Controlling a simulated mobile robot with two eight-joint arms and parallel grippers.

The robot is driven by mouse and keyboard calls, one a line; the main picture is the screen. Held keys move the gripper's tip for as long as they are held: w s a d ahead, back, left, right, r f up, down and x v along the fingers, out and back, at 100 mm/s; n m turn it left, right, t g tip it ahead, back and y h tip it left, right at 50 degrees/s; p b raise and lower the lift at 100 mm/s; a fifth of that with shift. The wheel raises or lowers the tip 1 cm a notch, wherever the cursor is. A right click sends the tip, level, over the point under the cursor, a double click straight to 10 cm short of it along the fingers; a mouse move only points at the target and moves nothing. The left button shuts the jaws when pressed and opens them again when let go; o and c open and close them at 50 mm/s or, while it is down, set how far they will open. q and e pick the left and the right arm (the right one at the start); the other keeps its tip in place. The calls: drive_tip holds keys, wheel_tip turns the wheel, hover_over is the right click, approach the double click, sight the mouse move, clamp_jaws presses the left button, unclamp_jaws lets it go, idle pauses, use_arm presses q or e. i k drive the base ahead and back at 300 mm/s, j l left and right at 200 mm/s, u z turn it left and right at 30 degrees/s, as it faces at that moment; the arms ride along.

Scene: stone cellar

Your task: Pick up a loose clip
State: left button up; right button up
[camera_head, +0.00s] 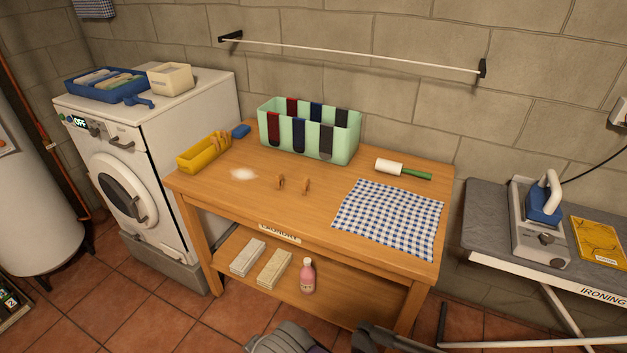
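Two small wooden clips stand apart from each other on the wooden table, the left clip (280,182) and the right clip (305,186), near the middle of the front half. A yellow box (196,159) at the table's left end has more wooden clips (219,140) at its right end. Neither of my grippers can be made out. Only dark and grey parts, which seem to be mine, show at the bottom edge, well short of the clips.
On the wooden table (225,198) are a mint green bin (338,152) with socks over its rim, a blue block (241,131), a white patch (243,174), a lint roller (390,168) and a checked cloth (390,215). A rod (350,55) runs along the wall above.

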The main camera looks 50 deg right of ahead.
sight(280, 176)
drive_tip(key=z, duration=1.5)
drive_tip(key=i+l+u, duration=0.4)
drive_tip(key=i+l, duration=0.65)
drive_tip(key=i, duration=0.15)
